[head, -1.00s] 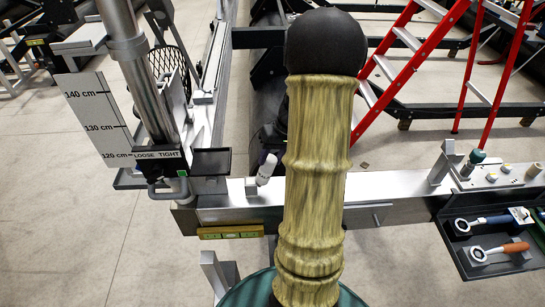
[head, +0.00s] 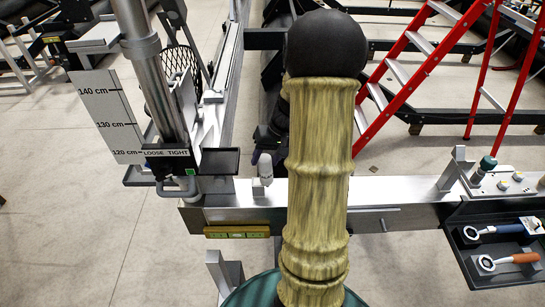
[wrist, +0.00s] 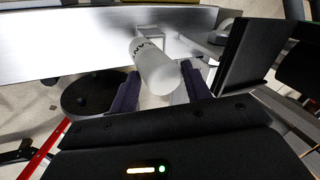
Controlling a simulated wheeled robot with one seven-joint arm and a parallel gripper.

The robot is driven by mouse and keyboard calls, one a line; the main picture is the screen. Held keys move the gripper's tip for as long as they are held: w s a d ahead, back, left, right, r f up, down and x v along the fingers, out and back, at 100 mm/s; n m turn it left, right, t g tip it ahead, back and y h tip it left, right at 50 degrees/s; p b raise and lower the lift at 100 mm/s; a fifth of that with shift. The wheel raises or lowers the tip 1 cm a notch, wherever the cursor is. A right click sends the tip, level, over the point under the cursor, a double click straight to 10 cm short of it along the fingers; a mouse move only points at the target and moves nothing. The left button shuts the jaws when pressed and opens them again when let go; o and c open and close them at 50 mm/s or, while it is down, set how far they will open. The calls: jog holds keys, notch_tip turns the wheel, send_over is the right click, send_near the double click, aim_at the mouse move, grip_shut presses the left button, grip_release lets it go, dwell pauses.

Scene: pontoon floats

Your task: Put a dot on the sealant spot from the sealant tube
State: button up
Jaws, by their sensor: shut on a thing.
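The sealant tube (wrist: 152,62) is white with dark lettering, partly readable, in the wrist view. It lies between the two purple fingers of my gripper (wrist: 162,90), which is shut on it. Its far end is close to a small metal block on the silver beam; I cannot tell if they touch. In the head view the tube (head: 264,172) looks nearly upright at the beam, left of my arm. My gripper is mostly hidden there behind my arm, with a bit of purple showing. I cannot make out the sealant spot.
The silver beam (head: 400,188) runs across, with a yellow level (head: 237,232) on its front. A post with a LOOSE/TIGHT sign (head: 167,153) and a dark plate (head: 213,161) stand left. A tool tray (head: 478,270) hangs right; a red ladder (head: 425,65) stands behind.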

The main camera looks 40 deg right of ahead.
jog(key=shift+o, duration=0.4)
jog(key=shift+w+a+f, duration=0.1)
jog(key=shift+w+a, duration=0.1)
jog(key=shift+a, duration=0.35)
jog(key=shift+w+a+f, duration=0.1)
jog(key=shift+w+a, duration=0.1)
jog(key=shift+a, duration=0.45)
jog(key=shift+o, duration=0.2)
jog(key=shift+w+r+p, duration=0.1)
jog(key=shift+r+p, duration=0.45)
jog(key=shift+r, duration=0.15)
notch_tip(320, 180, up, 2)
jog(key=shift+r+p, duration=0.2)
jog(key=shift+p, duration=0.55)
jog(key=shift+r, duration=0.35)
grip_shut()
jog(key=shift+w+d+r+p, duration=0.15)
jog(key=shift+d+r+p, duration=0.05)
jog(key=shift+r+p, duration=0.5)
jog(key=shift+r, duration=0.25)
jog(key=shift+d, duration=0.1)
